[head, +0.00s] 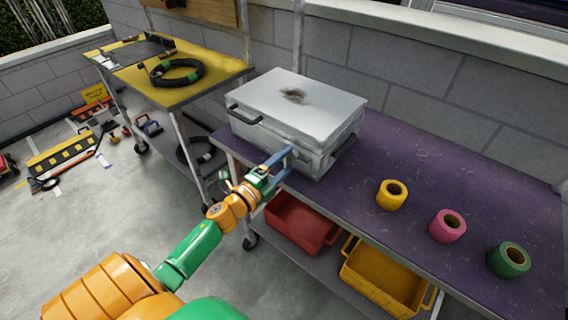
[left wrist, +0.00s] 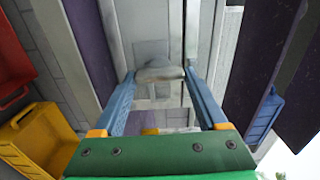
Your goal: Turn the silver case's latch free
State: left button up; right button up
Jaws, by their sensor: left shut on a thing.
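The silver case (head: 325,108) stands closed on the purple top of a cart, with a dark smudge on its lid. My left gripper (head: 288,157) is at the front face of the case, its blue fingers reaching toward it. In the left wrist view, my left gripper (left wrist: 160,74) is shut on the grey latch (left wrist: 158,73), one blue finger at each side of it. The latch lies crosswise over a plate on the case front (left wrist: 172,25). In the head view the fingers largely hide the latch. My right gripper is in neither view.
Yellow (head: 383,199), pink (head: 438,231) and green (head: 497,262) tape rolls stand on the purple cart top (head: 400,165). Red (head: 300,224) and yellow (head: 380,283) bins sit on the shelf below. A yellow-topped cart (head: 200,92) with a coiled cable stands at the left.

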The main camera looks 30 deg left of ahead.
pick_arm(q)
jog(key=shift+r+m, duration=0.1)
jog(key=shift+m, duration=0.2)
jog(key=o, duration=1.3)
jog(key=s, duration=0.7)
jog(key=shift+a+b, duration=0.3)
jog(key=shift+b, duration=0.15)
